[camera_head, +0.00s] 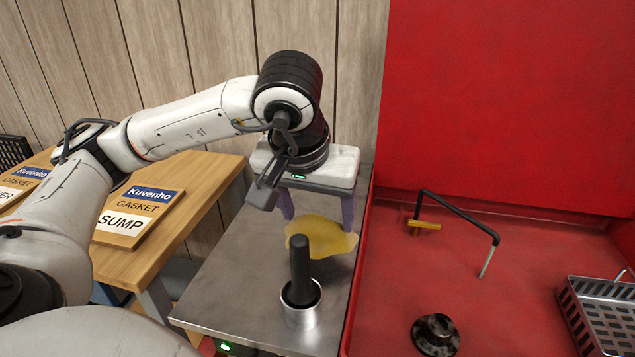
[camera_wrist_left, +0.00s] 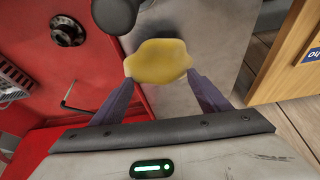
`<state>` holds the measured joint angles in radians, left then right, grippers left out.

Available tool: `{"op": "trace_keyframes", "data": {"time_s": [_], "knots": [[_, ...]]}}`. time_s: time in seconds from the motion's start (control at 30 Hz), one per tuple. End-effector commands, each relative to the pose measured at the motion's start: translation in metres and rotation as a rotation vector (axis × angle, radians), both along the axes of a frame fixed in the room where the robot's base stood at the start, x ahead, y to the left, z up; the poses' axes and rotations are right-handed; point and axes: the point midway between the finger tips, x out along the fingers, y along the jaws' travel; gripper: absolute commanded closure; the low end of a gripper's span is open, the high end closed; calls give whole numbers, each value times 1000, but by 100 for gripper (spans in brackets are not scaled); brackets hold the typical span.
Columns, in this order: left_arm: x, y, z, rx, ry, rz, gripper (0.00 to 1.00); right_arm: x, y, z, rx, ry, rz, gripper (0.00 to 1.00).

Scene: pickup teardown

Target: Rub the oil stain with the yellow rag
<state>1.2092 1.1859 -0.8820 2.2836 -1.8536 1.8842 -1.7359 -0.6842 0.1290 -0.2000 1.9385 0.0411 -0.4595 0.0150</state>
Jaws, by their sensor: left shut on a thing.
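The yellow rag (camera_head: 325,240) lies spread, with a wavy edge, on or just above a grey metal top. My left gripper (camera_head: 318,219) points down at it, with its two purple fingers wide apart, one on each side of the rag. In the left wrist view the rag (camera_wrist_left: 158,59) spans between the fingertips (camera_wrist_left: 159,76), and the gripper is shut on it. No oil stain can be made out; the rag may cover it. My right gripper is not in view.
A black-handled tool stands in a metal cup (camera_head: 301,305) on the metal top (camera_head: 235,290), close in front of the rag. Gasket boxes (camera_head: 140,212) lie on a wooden table.

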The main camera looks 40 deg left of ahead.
Motion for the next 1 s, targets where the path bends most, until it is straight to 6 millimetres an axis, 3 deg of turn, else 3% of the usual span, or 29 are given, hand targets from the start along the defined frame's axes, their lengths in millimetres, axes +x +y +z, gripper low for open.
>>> {"op": "trace_keyframes", "data": {"time_s": [0.4,1.0], "knots": [[-2,3,38,0,-1,9,49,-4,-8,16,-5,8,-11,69],[-3,4,39,0,-1,9,49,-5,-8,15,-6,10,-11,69]]}}
